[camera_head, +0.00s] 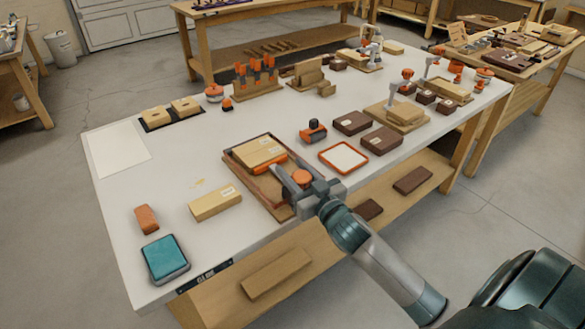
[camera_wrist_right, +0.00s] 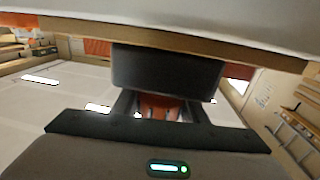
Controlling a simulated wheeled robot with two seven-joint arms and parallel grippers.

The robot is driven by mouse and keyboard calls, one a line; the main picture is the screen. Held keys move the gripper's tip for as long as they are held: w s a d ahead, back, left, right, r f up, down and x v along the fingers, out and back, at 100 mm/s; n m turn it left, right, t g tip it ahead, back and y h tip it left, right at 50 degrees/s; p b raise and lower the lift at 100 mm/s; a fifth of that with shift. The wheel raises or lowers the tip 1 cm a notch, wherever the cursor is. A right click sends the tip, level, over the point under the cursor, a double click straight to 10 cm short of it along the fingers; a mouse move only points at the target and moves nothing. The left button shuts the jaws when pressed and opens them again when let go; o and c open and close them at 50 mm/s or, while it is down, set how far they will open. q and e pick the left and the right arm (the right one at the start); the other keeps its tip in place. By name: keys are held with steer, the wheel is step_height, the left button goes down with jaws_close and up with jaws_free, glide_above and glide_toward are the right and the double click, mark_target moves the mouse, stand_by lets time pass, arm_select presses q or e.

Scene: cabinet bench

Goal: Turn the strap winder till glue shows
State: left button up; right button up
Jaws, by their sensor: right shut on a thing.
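The orange strap winder (camera_head: 301,176) is a small round knob at the near right end of a brown wooden tray (camera_head: 240,160). Pale wooden blocks (camera_head: 258,150) lie in the tray, with an orange band (camera_head: 270,164) along their near side. My right gripper (camera_head: 291,182) reaches over the tray's near right corner and is shut on the winder. In the right wrist view, orange (camera_wrist_right: 160,106) shows between the dark fingers, and a dark block hides much of it. The joint between the blocks is too small to tell whether glue shows. My left gripper is not in view.
A loose pale block (camera_head: 215,204), an orange-brown block (camera_head: 146,219) and a teal-topped pad (camera_head: 164,257) lie left of the tray. An orange-rimmed tray (camera_head: 344,158) and dark boxes (camera_head: 381,140) stand to the right.

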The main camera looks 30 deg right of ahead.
steer(key=shift+d+r+m+h+p, duration=0.1)
steer(key=shift+d+m+h+p, duration=0.1)
steer(key=shift+m+h, duration=0.4)
steer(key=shift+d+r+m+h+p, duration=0.15)
steer(key=shift+m+h, duration=0.25)
steer(key=shift+h, duration=0.4)
steer(key=shift+d+f+m+g+h, duration=0.15)
steer(key=shift+m+g+h, duration=0.25)
steer(key=shift+m+h, duration=0.45)
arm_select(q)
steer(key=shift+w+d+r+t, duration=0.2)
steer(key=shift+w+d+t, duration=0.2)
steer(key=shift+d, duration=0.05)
arm_select(e)
steer(key=shift+s+d+h, duration=0.1)
steer(key=shift+d+h, duration=0.05)
steer(key=shift+h, duration=0.6)
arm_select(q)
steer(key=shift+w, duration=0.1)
arm_select(e)
steer(key=shift+m+g, duration=0.25)
steer(key=shift+g, duration=0.05)
steer(key=o, duration=1)
steer(key=shift+o, duration=0.2)
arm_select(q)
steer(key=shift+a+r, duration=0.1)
arm_select(e)
steer(key=shift+s+f, duration=0.15)
